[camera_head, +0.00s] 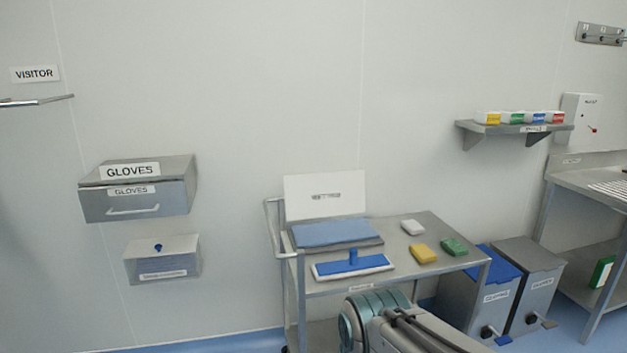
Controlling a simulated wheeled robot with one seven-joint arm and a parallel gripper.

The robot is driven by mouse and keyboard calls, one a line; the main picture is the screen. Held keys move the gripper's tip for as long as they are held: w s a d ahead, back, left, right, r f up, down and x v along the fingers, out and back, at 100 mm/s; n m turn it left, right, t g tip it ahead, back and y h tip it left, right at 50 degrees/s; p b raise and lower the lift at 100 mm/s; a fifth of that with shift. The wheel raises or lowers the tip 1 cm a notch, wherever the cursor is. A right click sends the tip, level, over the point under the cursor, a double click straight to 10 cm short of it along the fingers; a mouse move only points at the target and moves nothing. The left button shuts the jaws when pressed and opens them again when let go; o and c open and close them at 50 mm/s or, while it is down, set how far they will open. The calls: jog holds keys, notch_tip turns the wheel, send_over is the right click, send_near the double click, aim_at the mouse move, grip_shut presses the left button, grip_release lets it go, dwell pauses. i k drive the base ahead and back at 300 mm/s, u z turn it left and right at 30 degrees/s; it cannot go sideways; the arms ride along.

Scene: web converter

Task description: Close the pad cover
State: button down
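The pad cover (326,195) is a white panel with a small dark label, standing raised at the back left of the steel cart. In front of its lower edge lies a blue pad stack (338,233) on a grey base, uncovered. The label on the cover is too small to read. Part of my arm shows at the bottom centre, in front of the cart. My gripper is not in view.
The steel cart (440,232) also holds a blue flat mop head (352,266), a white block (412,227), a yellow sponge (423,253) and a green sponge (454,247). Its handle (272,228) is at the left. Bins (482,293) stand to the right.

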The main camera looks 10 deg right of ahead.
aim_at(330, 194)
jog(key=k, duration=0.65)
jog(key=z, duration=0.9)
jog(key=i, duration=0.85)
jog(key=z, duration=0.7)
jog(key=i, duration=0.95)
jog(key=u, duration=1)
jog(key=i, duration=0.85)
jog(key=u, duration=0.95)
